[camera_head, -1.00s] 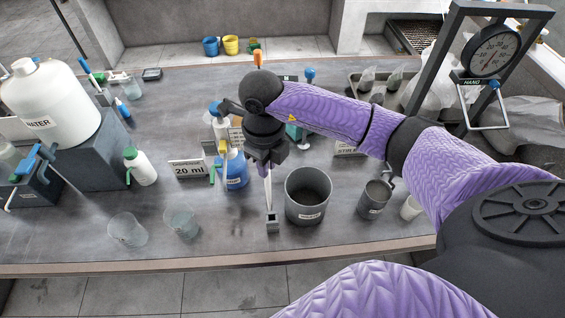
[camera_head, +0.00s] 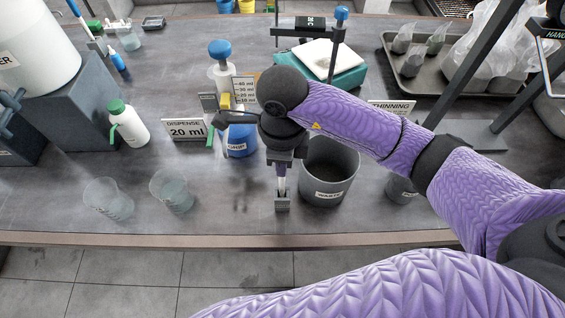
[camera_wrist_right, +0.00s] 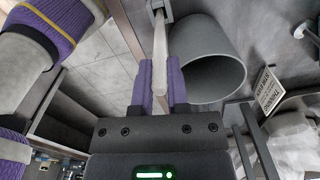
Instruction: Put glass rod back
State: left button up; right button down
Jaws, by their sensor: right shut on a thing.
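My right gripper (camera_head: 283,163) is above the front of the table and shut on the glass rod (camera_head: 281,184). The pale rod points down from the fingers. Its lower end is at a small grey holder (camera_head: 282,203); I cannot tell how deep it sits. In the right wrist view, the rod (camera_wrist_right: 161,52) runs from between the purple fingers (camera_wrist_right: 160,85) to the grey holder (camera_wrist_right: 155,5). The rod's upper part is hidden by the gripper. My left gripper is not in view.
The grey waste beaker (camera_head: 329,172) stands close right of the holder. A blue container (camera_head: 240,140) and a 20 ml sign (camera_head: 186,128) are behind left. Two clear beakers, one at front left (camera_head: 172,190), stand apart. The table between them and the holder is clear.

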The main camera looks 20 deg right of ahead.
jog(key=shift+f, duration=0.2)
jog(key=c, duration=0.6)
grip_release()
jog(key=shift+r, duration=0.1)
jog(key=shift+r, duration=0.25)
notch_tip(320, 180, up, 12)
jog(key=shift+f+p, duration=0.1)
jog(key=shift+p, duration=0.8)
